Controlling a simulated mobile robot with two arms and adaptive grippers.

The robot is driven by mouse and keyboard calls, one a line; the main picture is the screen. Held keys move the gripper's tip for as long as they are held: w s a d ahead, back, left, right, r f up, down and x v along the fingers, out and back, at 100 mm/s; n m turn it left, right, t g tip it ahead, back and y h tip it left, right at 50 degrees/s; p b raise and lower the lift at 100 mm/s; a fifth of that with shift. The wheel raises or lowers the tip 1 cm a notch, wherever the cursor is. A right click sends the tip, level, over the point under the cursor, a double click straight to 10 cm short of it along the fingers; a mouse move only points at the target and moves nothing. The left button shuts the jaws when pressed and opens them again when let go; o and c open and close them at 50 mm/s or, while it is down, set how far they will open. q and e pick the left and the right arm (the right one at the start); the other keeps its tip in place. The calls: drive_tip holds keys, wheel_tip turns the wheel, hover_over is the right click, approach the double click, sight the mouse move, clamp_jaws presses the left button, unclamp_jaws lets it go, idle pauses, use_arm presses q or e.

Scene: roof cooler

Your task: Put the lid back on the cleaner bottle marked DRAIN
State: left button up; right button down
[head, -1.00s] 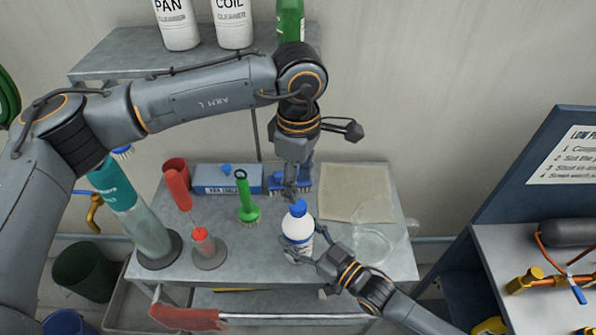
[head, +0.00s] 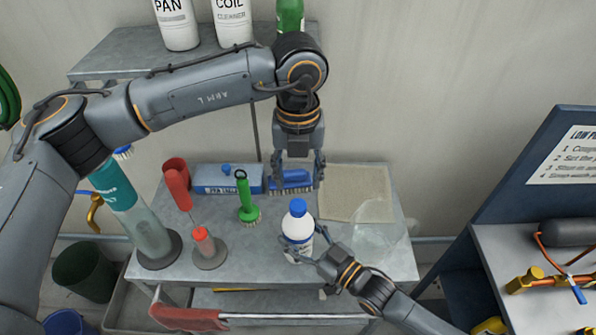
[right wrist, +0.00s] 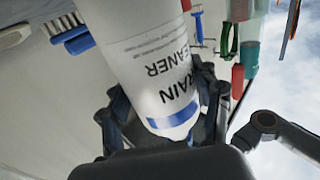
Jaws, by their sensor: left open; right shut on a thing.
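The white cleaner bottle (head: 297,231) stands upright on the cart with a blue lid (head: 298,207) on its neck. In the right wrist view its label (right wrist: 172,75) reads DRAIN CLEANER, partly cut off. My right gripper (head: 318,255) is shut on the lower part of the bottle; the fingers also flank it in the right wrist view (right wrist: 160,115). My left gripper (head: 296,184) is open and empty, above and behind the bottle, apart from the lid. Whether the lid is fully seated is too small to tell.
The grey cart top (head: 270,265) also holds a blue box (head: 226,180), a green brush (head: 247,205), a blue brush (head: 290,178), a beige cloth (head: 355,190) and a clear bag (head: 380,240). A tall teal-labelled cylinder (head: 140,215) stands left. Bottles stand on the shelf behind.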

sight(298, 205)
use_arm(q)
drive_tip(key=n, duration=0.4)
drive_tip(key=shift+r+n, duration=0.15)
drive_tip(key=shift+n, duration=0.15)
drive_tip(key=shift+f, duration=4)
